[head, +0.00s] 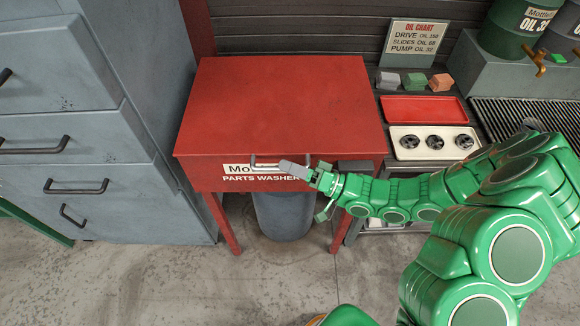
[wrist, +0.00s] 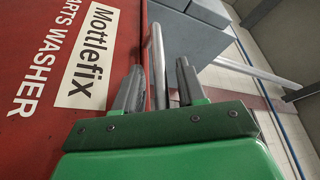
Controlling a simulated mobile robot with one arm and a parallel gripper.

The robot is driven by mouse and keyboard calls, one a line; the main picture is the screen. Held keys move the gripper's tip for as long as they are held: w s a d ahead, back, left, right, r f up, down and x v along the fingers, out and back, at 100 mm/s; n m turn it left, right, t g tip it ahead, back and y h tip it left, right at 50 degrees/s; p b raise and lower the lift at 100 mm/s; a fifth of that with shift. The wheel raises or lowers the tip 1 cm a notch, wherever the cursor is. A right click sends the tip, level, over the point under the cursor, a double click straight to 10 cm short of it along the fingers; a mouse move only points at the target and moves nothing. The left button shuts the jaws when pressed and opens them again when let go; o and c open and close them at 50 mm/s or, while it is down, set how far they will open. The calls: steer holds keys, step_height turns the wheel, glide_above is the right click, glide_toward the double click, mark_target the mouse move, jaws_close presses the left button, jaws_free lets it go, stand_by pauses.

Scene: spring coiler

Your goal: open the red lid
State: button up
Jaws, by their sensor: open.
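The red lid (head: 285,105) lies flat and shut on top of the parts washer in the head view. A metal bar handle (head: 268,164) sits at its front edge, partly hidden by my gripper (head: 296,170), which reaches in from the right. In the wrist view the handle bar (wrist: 155,55) stands between the two fingers of my gripper (wrist: 158,85). The fingers are open, with a gap visible on each side of the bar. I cannot tell how deep the bar sits between them.
Grey drawer cabinets (head: 75,110) stand close at the left. A bucket (head: 284,212) is under the washer. At the right, a bench holds a red tray (head: 424,108), a white tray (head: 408,140) with round parts, and small blocks (head: 415,83).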

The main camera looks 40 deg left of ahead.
steer(key=shift+c, duration=0.4)
jaws_close()
steer(key=shift+r, duration=0.1)
